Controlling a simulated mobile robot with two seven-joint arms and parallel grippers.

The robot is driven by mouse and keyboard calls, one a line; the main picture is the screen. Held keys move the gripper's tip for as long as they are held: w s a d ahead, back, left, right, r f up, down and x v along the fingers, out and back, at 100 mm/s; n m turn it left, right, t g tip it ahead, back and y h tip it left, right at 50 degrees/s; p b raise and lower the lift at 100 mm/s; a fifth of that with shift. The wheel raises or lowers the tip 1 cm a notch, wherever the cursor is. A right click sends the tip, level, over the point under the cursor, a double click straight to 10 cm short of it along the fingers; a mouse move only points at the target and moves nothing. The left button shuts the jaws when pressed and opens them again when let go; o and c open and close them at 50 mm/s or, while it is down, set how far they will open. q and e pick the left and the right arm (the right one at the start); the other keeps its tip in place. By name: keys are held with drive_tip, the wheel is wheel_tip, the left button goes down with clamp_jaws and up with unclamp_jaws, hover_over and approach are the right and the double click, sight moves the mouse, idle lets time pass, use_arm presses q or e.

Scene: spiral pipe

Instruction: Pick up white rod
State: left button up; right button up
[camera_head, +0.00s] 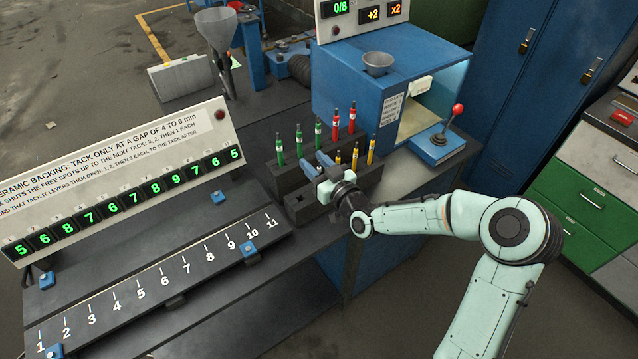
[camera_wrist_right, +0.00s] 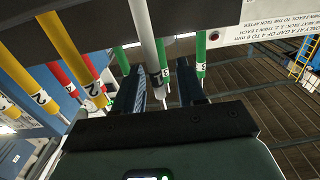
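The white rod (camera_wrist_right: 149,40) shows in the right wrist view as a pale grey-white rod with a label near its end. It stands between the two fingers of my right gripper (camera_wrist_right: 158,68), which are spread apart with a gap on the finger at the right. In the head view my right gripper (camera_head: 317,164) is at the rod rack (camera_head: 300,207), among the coloured rods. There the white rod is hidden or too small to make out. My left gripper is not in view.
Green rods (camera_head: 299,141), red rods (camera_head: 335,125) and yellow rods (camera_head: 370,150) stand close around the right gripper. A blue machine (camera_head: 335,75) is behind the rack. A lever box (camera_head: 437,147) with a red knob is at the right. The numbered rail (camera_head: 150,290) lies at the left.

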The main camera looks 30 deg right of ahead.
clamp_jaws()
drive_tip(key=shift+r, duration=0.1)
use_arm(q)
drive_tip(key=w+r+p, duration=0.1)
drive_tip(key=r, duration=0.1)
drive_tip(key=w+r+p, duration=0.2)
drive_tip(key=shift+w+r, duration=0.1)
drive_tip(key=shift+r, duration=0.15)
use_arm(e)
wheel_tip(320, 180, up, 20)
idle(0.3)
